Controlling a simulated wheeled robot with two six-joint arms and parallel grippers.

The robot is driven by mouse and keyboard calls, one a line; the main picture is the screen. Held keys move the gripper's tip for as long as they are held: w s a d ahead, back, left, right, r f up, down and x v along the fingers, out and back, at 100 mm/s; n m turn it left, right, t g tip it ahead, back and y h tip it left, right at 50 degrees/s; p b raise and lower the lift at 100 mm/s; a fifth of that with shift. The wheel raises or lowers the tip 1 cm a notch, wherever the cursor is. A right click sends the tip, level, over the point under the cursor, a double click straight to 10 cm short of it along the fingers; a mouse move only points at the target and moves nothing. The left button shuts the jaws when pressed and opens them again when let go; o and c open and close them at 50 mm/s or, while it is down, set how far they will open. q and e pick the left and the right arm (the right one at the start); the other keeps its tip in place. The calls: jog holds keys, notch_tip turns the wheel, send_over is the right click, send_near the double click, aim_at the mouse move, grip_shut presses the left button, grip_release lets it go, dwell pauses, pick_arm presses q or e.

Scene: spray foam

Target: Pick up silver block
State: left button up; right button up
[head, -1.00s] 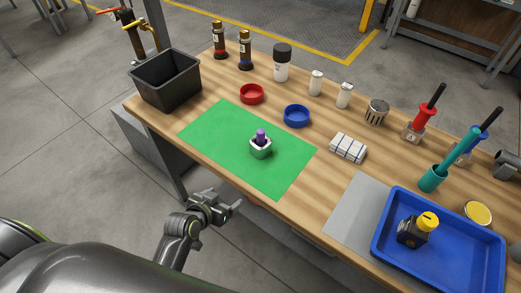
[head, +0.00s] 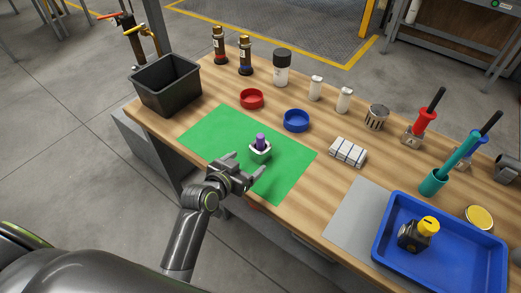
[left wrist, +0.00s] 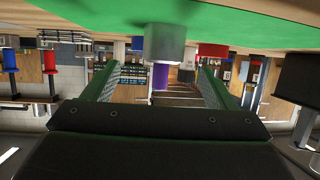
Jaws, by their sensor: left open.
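The silver block (head: 260,152) is a small pale grey piece with a purple peg (head: 261,139) standing up from it. It rests upright on the green mat (head: 215,125). My left gripper (head: 249,168) is open and empty over the mat's near edge, just short of the block. In the left wrist view, which is upside down, the silver block (left wrist: 165,42) and purple peg (left wrist: 160,76) lie ahead, roughly between my two open fingers (left wrist: 158,84). A gap to the block appears to remain. My right gripper is not in view.
Behind the block are a red dish (head: 252,98) and a blue dish (head: 296,120). A black bin (head: 168,84) stands at the left corner of the table. The mat around the block is clear.

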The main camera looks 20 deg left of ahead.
aim_at(256, 154)
pick_arm(q)
jog(key=shift+a+p+x, duration=0.2)
jog(key=shift+p+x, duration=0.4)
jog(key=shift+x, duration=3.85)
jog(key=shift+r, duration=0.15)
jog(key=shift+a, duration=0.1)
jog(key=c, duration=1.2)
